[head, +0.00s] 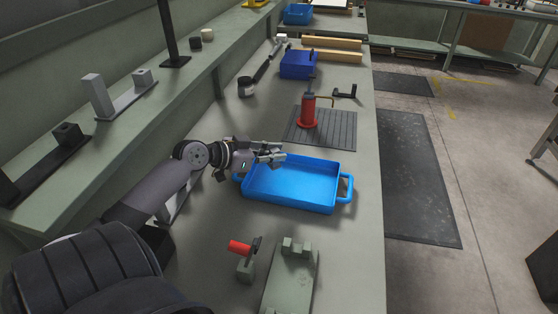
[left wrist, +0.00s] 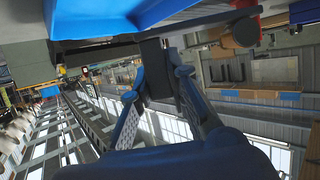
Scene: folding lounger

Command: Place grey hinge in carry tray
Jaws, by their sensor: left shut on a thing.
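The blue carry tray (head: 342,199) lies on the bench with a handle at each end, and its visible floor is empty. My left gripper (head: 272,154) is at the tray's back left edge, above the rim. In the left wrist view it is shut on a small dark grey piece (left wrist: 154,66), which I take as the grey hinge; its shape is hard to make out. The blue tray (left wrist: 165,14) shows close by at the top of that view. My right gripper is not in view.
A red cylinder (head: 308,110) stands on the grey ribbed mat (head: 335,131) behind the tray. A green bracket (head: 292,275) and a red-handled clamp (head: 241,250) are in front. A blue box (head: 297,65) stands further back.

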